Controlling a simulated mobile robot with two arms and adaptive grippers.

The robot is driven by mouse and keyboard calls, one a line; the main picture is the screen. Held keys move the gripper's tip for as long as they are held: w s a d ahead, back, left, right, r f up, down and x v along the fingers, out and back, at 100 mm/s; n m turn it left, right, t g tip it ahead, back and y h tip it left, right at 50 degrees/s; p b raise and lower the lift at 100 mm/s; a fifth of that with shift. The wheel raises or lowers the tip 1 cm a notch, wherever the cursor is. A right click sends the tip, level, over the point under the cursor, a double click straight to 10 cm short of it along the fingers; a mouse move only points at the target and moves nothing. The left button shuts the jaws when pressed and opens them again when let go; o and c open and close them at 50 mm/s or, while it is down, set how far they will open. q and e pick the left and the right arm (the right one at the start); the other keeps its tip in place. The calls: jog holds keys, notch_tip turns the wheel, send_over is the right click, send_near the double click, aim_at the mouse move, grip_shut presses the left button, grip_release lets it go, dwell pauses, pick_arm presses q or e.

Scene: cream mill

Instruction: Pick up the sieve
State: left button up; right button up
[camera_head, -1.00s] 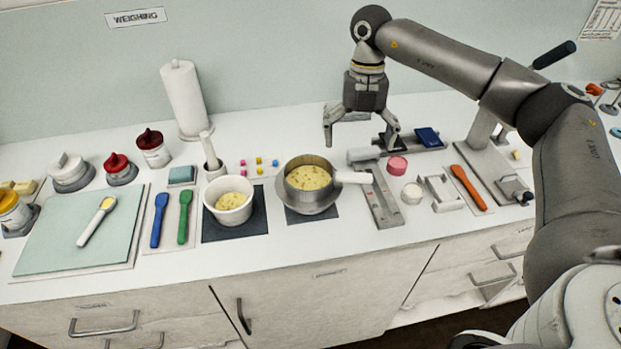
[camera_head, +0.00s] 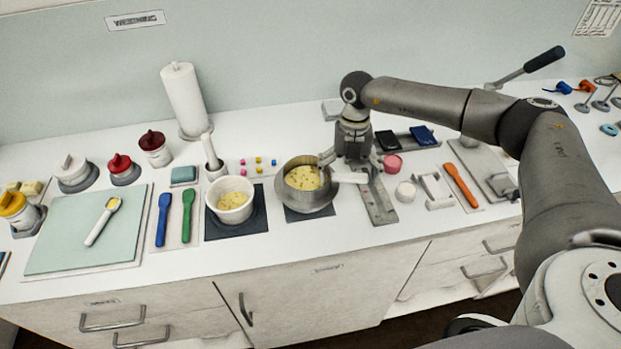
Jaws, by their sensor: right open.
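The sieve (camera_head: 303,178) holds pale yellow, speckled contents and sits in a metal bowl (camera_head: 308,204) on a dark mat. Its white handle (camera_head: 347,177) points right, towards a grey metal rest (camera_head: 377,203). My right gripper (camera_head: 351,163) points down at the handle, just right of the sieve's rim. Its fingers are open, one on the rim side and one near the grey rest. I cannot tell whether they touch the handle. My left gripper is not in view.
Left of the sieve stands a white mortar-like bowl (camera_head: 232,207) on a dark mat. Small coloured cubes (camera_head: 259,161) lie behind. The counter's front strip is clear.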

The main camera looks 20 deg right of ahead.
jog(key=c, duration=1)
jog(key=shift+o, duration=0.2)
